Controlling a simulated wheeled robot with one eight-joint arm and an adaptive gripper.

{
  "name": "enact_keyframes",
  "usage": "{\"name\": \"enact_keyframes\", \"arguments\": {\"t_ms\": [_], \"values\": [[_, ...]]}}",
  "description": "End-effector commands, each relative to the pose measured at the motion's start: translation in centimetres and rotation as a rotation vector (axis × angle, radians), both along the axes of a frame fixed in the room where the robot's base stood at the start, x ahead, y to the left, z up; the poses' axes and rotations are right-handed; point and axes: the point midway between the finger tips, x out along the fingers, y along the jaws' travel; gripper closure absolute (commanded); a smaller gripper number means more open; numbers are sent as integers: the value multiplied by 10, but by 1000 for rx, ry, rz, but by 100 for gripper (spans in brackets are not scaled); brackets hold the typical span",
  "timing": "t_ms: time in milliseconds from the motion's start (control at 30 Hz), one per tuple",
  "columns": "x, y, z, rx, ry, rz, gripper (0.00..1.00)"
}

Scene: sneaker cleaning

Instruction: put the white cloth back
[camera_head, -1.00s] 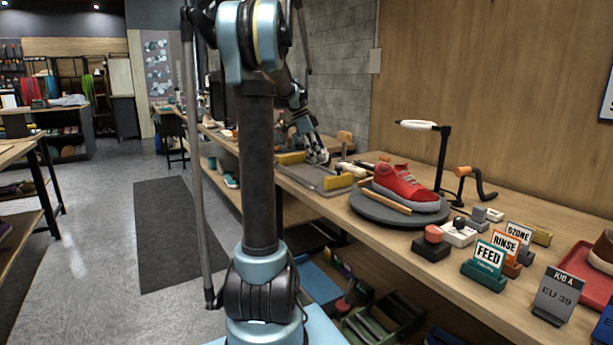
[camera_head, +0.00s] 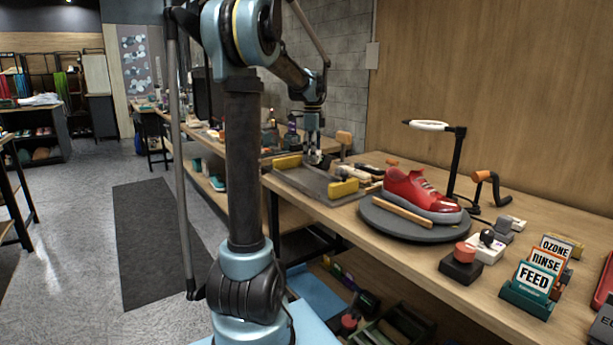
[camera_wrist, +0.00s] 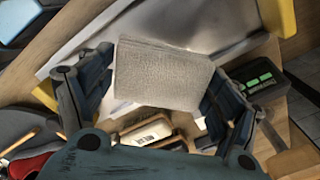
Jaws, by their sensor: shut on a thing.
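In the wrist view the white cloth (camera_wrist: 165,75), a flat pale grey-white textured piece, sits between the two fingers of my gripper (camera_wrist: 158,68). My gripper is shut on it. The cloth is seen over the grey metal tray (camera_wrist: 85,40); I cannot tell whether it touches the tray. In the head view my gripper (camera_head: 315,157) points down above the back part of the tray (camera_head: 313,186) with yellow end blocks. The cloth cannot be made out there.
Wood-backed brushes (camera_wrist: 150,132) lie next to the tray. A red sneaker (camera_head: 420,192) stands on a round grey turntable (camera_head: 385,222) to the right. A black stand with a white-topped arm (camera_head: 457,165) is behind it. Sign holders (camera_head: 530,283) line the front right.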

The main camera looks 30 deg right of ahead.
Motion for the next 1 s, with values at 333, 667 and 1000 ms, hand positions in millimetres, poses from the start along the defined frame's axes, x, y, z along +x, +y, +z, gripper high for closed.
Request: {"name": "enact_keyframes", "arguments": {"t_ms": [333,667,1000], "values": [[5,8,-36,-1,1,12,36],[5,9,-73,-1,1,13,36],[5,9,-75,-1,1,13,0]]}}
